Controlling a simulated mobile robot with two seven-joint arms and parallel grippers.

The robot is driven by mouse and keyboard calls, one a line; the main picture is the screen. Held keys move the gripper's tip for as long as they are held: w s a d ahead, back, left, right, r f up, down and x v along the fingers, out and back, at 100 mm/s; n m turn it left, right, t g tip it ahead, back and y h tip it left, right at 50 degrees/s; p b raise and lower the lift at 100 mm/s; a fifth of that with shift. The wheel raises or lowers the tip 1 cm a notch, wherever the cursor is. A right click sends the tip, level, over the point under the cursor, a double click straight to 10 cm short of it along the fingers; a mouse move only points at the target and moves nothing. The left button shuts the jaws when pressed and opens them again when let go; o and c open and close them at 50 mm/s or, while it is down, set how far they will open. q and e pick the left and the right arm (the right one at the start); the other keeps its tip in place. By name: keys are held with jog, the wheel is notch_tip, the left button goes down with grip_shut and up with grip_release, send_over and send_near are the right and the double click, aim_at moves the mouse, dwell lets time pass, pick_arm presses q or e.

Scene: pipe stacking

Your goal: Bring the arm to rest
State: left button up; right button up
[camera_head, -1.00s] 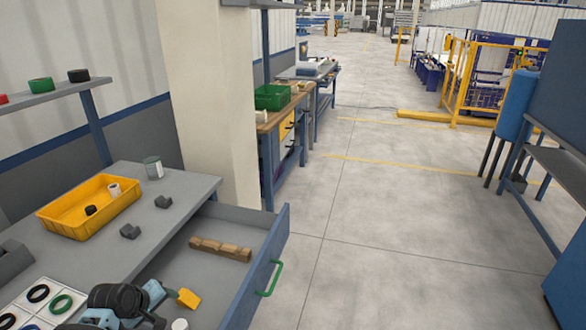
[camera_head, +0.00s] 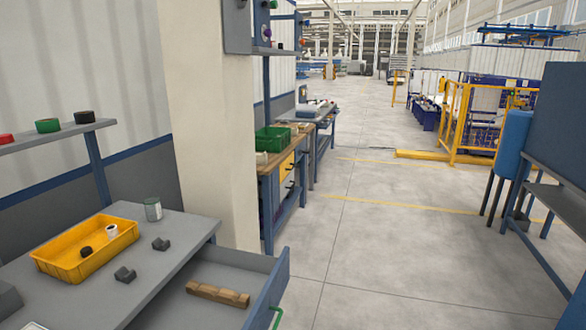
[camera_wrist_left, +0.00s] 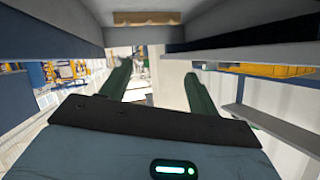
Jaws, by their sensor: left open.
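My left gripper (camera_wrist_left: 158,85) shows in the left wrist view with its two dark green fingers spread apart. Nothing is held between them. The head view shows neither gripper. In the head view, a yellow bin (camera_head: 62,265) on the grey workbench (camera_head: 88,305) holds a black ring (camera_head: 86,252) and a white ring (camera_head: 111,230). The bench drawer (camera_head: 276,288) is pulled open with a brown wooden block (camera_head: 217,294) in it. A tan block (camera_wrist_left: 146,18) also shows at the top of the left wrist view.
A shelf (camera_head: 58,139) with rings is on the wall behind. A cream pillar (camera_head: 208,130) rises beyond the bench. Open floor (camera_head: 380,260) lies to the right.

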pick_arm(q)
jog(key=s+d+f+g, duration=0.1)
jog(key=s+d+f, duration=0.2)
jog(key=s, duration=0.9)
jog(key=s+d+f+n+g+h, duration=0.1)
jog(key=s+d, duration=0.4)
jog(key=s, duration=0.6)
jog(key=s+d+f+g+h, duration=0.1)
jog(key=s+d+f, duration=0.3)
jog(key=s, duration=0.8)
notch_tip(320, 180, down, 2)
jog(key=shift+s+d+f+g, duration=0.1)
jog(key=shift+s+d+g, duration=0.25)
jog(key=shift+g, duration=0.55)
